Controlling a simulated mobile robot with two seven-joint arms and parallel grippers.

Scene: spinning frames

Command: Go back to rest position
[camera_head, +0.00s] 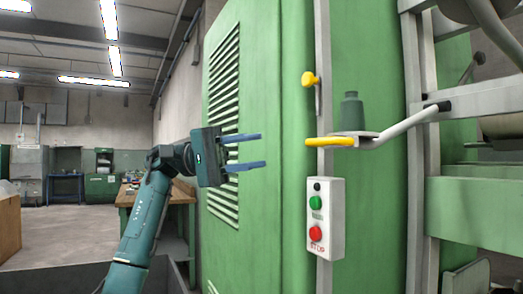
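My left gripper (262,151) is open and empty. Its two blue fingers point right, one above the other, in front of the green machine cabinet (262,60). A gap shows between the fingertips and the yellow-ended bracket. My teal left arm comes up from the bottom left. My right gripper is not in view.
A green bobbin (351,112) stands on a small bracket (368,137) with a yellow end (328,142). A yellow knob (310,79) is above, and a control box (325,218) with green and red buttons is below. A wooden workbench (180,192) stands behind my arm. Open floor lies left.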

